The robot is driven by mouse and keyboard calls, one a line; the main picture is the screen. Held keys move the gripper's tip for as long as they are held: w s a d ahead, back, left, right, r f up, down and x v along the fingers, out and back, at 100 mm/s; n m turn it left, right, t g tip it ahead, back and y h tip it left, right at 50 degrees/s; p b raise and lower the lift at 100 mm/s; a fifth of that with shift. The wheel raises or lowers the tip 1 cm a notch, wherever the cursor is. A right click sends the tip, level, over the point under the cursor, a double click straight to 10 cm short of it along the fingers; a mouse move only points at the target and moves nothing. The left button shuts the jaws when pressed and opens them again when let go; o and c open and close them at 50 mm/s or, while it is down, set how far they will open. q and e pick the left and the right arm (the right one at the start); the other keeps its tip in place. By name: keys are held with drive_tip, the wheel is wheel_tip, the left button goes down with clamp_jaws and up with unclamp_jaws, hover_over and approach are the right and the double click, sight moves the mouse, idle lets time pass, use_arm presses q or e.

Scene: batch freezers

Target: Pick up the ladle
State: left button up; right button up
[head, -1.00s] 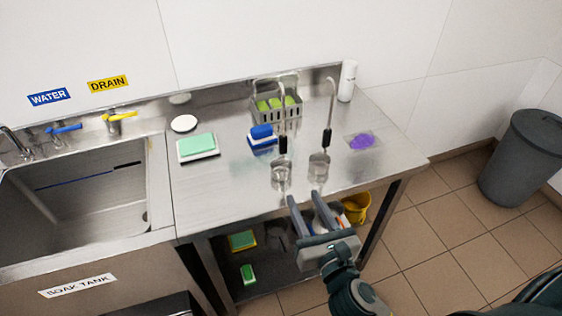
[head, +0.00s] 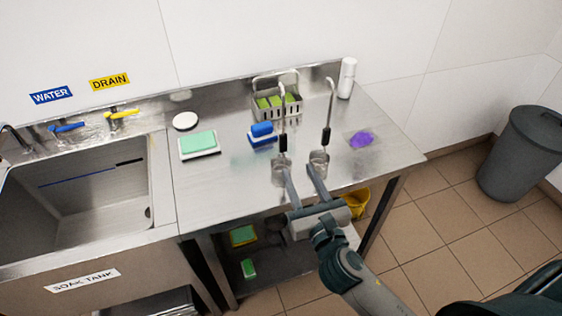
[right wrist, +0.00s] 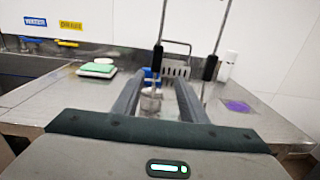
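Two metal ladles with black grips stand upright at the front of the steel counter. The left ladle (head: 284,142) also shows in the right wrist view (right wrist: 158,57), where its cup appears between my fingers. The right ladle (head: 326,137) is to the right of my right finger in the wrist view (right wrist: 211,66). My right gripper (head: 297,170) is open and empty, its fingers reaching over the counter's front edge close to the ladle cups. In the head view the left finger partly hides the left cup. I cannot tell whether a finger touches a ladle. My left gripper is not in view.
A purple cloth (head: 361,139) lies to the right. A white bottle (head: 347,78) stands at the back. A sink (head: 80,195) is at left, and a yellow bucket (head: 357,203) below.

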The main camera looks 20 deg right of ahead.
sight(284, 147)
drive_tip(key=w+p, duration=0.1)
drive_tip(key=w, duration=0.5)
drive_tip(key=shift+w+p, duration=0.3)
drive_tip(key=shift+w, duration=0.05)
drive_tip(key=shift+w+a+r+p, duration=0.1)
drive_tip(key=shift+w+r+p, duration=0.05)
drive_tip(key=shift+w+p, duration=0.3)
drive_tip(key=w, duration=0.2)
drive_tip(key=w+p, duration=0.1)
drive_tip(key=shift+a, duration=0.25)
drive_tip(key=shift+w, duration=0.65)
drive_tip(key=shift+c, duration=0.6)
